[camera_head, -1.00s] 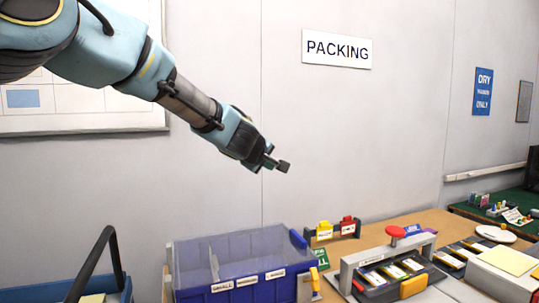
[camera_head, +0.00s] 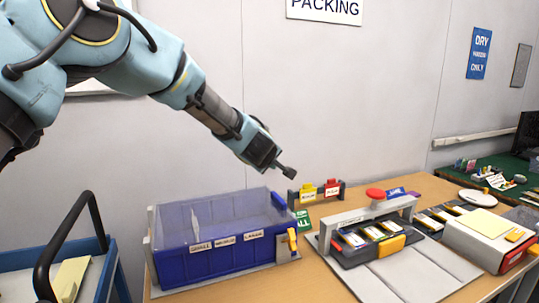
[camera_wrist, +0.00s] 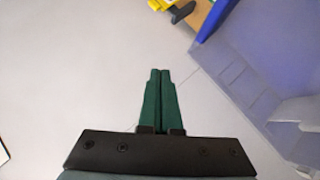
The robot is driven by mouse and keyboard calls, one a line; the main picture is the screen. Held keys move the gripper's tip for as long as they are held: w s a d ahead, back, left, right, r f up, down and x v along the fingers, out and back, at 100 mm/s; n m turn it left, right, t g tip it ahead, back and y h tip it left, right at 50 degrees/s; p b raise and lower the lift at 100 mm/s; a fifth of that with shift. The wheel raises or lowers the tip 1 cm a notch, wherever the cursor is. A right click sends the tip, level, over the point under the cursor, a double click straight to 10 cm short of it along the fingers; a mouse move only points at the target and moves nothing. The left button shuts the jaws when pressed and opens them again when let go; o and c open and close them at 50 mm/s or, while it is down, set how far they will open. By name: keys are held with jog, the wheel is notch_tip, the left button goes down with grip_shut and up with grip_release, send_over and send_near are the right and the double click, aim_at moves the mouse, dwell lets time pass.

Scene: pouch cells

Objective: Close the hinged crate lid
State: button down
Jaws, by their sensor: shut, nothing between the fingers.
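The blue crate (camera_head: 215,262) stands on the left end of the wooden table, with labels along its front. Its translucent bluish lid (camera_head: 225,213) shows above the bins; I cannot tell whether it is fully down. A dark blue bar (camera_head: 279,201) is at the lid's right end, and a yellow latch (camera_head: 292,240) is on the crate's right side. My gripper (camera_head: 288,172) is shut and empty, appearing above the bar in the head view. In the wrist view, my shut green fingers (camera_wrist: 160,75) point upward in the picture, with the translucent lid (camera_wrist: 255,70) to their right.
A fixture with a red knob (camera_head: 376,194) and several pouch cells stands right of the crate. Small yellow and red items (camera_head: 320,190) stand behind, near the wall. A blue cart (camera_head: 95,250) with a black handle is at the left.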

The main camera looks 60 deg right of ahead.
aim_at(282, 200)
jog(key=f+b, duration=0.1)
jog(key=f, duration=0.2)
jog(key=s+d+f+b, duration=0.1)
jog(key=f+b, duration=0.1)
jog(key=f, duration=0.1)
jog(key=d+f+b, duration=0.1)
jog(key=f, duration=0.2)
jog(key=shift+s+f+b, duration=0.3)
jog(key=shift+s+f, duration=0.05)
jog(key=shift+s, duration=0.05)
jog(key=shift+d+f+b, duration=0.15)
jog(key=shift+f+b, duration=0.15)
jog(key=shift+f, duration=0.25)
jog(key=shift+f, duration=0.15)
